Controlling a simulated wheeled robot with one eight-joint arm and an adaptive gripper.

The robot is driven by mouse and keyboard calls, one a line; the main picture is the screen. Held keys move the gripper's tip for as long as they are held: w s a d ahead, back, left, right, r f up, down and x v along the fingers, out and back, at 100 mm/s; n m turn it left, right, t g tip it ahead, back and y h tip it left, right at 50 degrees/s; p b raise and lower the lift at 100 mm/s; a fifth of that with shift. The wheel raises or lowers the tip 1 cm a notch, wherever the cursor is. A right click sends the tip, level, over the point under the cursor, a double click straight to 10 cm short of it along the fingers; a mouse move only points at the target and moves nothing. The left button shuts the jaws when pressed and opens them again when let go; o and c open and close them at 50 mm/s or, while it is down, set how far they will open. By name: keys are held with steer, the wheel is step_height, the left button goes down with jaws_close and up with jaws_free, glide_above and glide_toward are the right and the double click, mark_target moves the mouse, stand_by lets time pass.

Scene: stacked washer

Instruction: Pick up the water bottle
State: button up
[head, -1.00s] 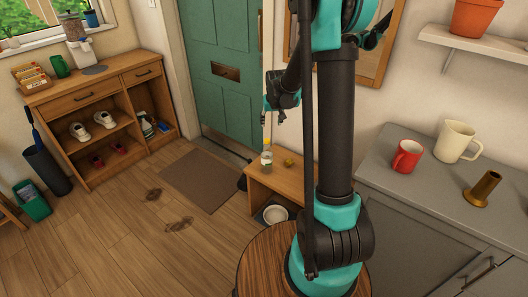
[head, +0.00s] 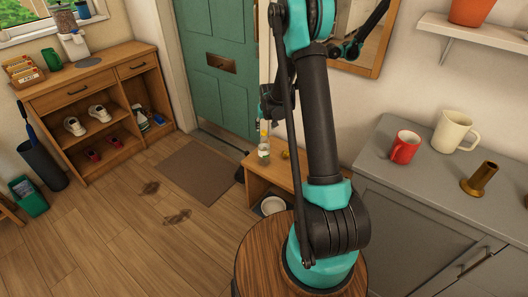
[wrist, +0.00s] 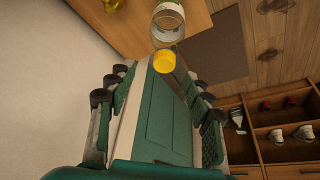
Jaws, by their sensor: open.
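The water bottle (head: 264,152) is clear with a yellow cap and stands upright on a low wooden bench (head: 293,176) near the green door. In the wrist view the bottle's clear body (wrist: 169,22) and yellow cap (wrist: 164,61) show at the top, just beyond the fingertips. My gripper (head: 265,112) is right above the cap in the head view, small and partly hidden by the arm. In the wrist view my gripper (wrist: 157,82) is open and empty, with fingers to either side below the cap in the picture. I see no contact with the bottle.
A small yellow object (head: 285,154) lies on the bench right of the bottle. A white bowl (head: 273,205) sits beneath. A shoe cabinet (head: 100,115) stands left; the floor between is mostly clear.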

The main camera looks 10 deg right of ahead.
mark_target(264, 132)
steer(key=shift+a+x, duration=0.15)
steer(key=shift+x, duration=1.2)
steer(key=shift+a+x, duration=0.1)
steer(key=shift+x, duration=1.3)
steer(key=shift+s, duration=0.15)
steer(key=c, duration=0.9)
